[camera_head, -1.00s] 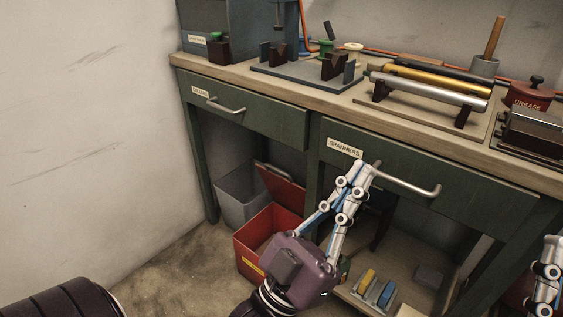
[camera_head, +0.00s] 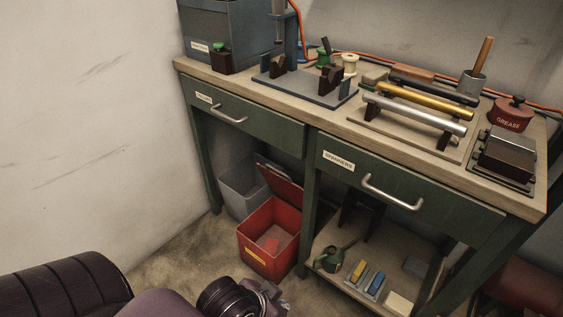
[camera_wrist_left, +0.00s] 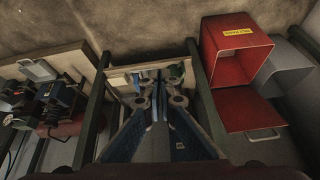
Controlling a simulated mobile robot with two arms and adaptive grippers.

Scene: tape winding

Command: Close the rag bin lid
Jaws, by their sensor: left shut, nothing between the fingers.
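The red rag bin (camera_head: 255,248) stands on the floor by the bench, with a yellow label on its front. Its lid (camera_head: 279,187) is open, tilted up and back at the rear edge. A reddish rag (camera_head: 271,243) seems to lie inside. The wrist view also shows the bin (camera_wrist_left: 212,62) and its lid (camera_wrist_left: 245,108) with a small handle, right of the fingers. My left gripper (camera_wrist_left: 155,92) is shut and empty, apart from bin and lid. In the head view only part of my left arm shows at the bottom; the fingers are hidden. My right gripper is out of view.
A grey bin (camera_head: 240,190) stands behind the red one. A bench leg (camera_head: 310,215) rises just right of the red bin. The low shelf holds a green oil can (camera_head: 330,260) and several coloured blocks. The spanner drawer handle (camera_head: 392,193) juts out above.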

